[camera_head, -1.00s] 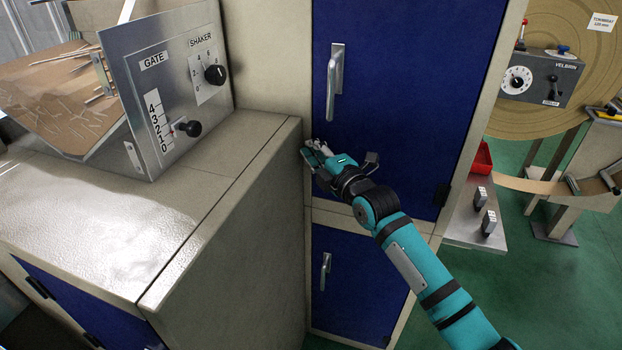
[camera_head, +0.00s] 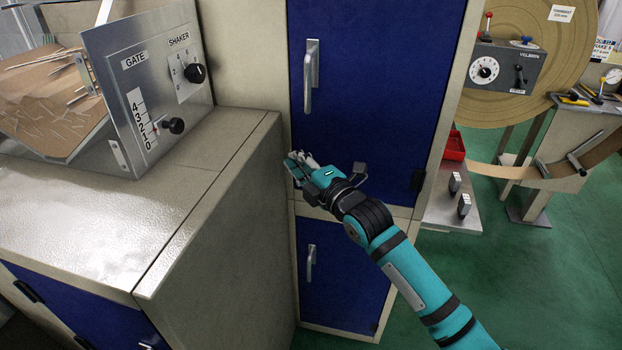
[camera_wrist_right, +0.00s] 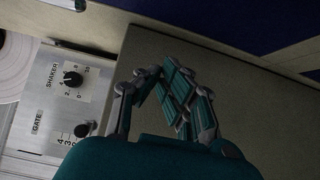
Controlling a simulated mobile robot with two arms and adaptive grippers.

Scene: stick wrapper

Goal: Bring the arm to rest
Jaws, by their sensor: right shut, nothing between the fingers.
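My right arm (camera_head: 410,275) comes in from the lower right in the head view. Its gripper (camera_head: 294,163) is in front of the blue cabinet door, beside the right side of the grey-beige machine cabinet. In the right wrist view the gripper (camera_wrist_right: 165,88) is shut with nothing held. My left gripper does not show in either view.
A metal panel (camera_head: 150,90) with GATE and SHAKER knobs stands on the machine cabinet at left. The blue cabinet door (camera_head: 400,90) has a metal handle (camera_head: 310,75). A red bin (camera_head: 454,146) and a grey control box (camera_head: 505,68) are at right. Green floor (camera_head: 560,280) is open at lower right.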

